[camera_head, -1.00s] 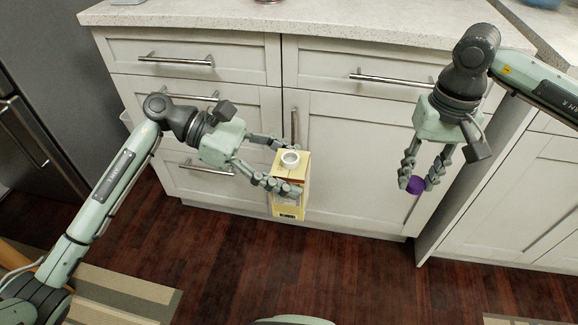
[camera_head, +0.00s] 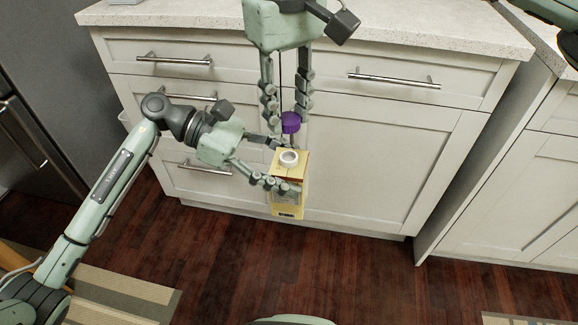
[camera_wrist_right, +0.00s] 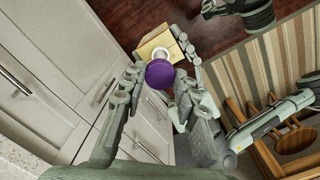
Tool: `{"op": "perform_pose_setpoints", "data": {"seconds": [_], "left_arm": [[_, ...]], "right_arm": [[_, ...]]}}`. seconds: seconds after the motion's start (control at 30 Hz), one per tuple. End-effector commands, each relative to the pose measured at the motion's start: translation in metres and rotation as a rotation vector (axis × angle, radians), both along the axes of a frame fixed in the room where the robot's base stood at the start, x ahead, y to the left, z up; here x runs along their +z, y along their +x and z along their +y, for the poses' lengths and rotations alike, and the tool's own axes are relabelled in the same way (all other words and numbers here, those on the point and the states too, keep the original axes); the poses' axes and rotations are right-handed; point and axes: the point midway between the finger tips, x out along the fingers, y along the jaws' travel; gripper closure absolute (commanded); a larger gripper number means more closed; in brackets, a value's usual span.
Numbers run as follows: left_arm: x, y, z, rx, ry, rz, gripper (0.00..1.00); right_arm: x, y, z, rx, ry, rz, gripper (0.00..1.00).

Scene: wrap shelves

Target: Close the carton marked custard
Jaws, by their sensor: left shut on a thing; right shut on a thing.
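The yellow carton (camera_head: 287,195) is held upright in front of the cabinets in the head view. Its white round spout (camera_head: 289,158) is uncovered on top. My left gripper (camera_head: 282,168) is shut on the carton from the left. My right gripper (camera_head: 290,120) is shut on a purple cap (camera_head: 291,123) and points down. The cap is above the spout and apart from it in the head view. In the right wrist view the purple cap (camera_wrist_right: 160,74) is between my fingers, with the yellow carton top (camera_wrist_right: 157,44) behind it. I cannot read the carton's marking.
White cabinets with metal handles (camera_head: 394,79) stand close behind the carton. A speckled countertop (camera_head: 400,28) is above them. A dark fridge (camera_head: 50,80) is at the left. The wooden floor (camera_head: 350,270) has free room, with a striped rug (camera_head: 120,295) at lower left.

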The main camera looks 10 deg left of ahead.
Motion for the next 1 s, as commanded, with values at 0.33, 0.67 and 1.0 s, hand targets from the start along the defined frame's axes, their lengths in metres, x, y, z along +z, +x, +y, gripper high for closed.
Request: {"op": "perform_pose_setpoints", "data": {"seconds": [0.33,0.67,1.0], "left_arm": [[0.002,0.000,0.000,0.000,-0.003,-0.002,0.98],[0.002,0.000,0.000,0.000,-0.003,-0.002,0.98],[0.002,0.000,0.000,0.000,-0.003,-0.002,0.98]], "right_arm": [[0.000,0.000,0.001,0.002,0.001,0.001,0.79],[-0.021,-0.001,0.000,0.002,0.001,0.002,0.79],[-0.040,0.000,-0.001,0.000,0.001,0.000,0.79]]}}
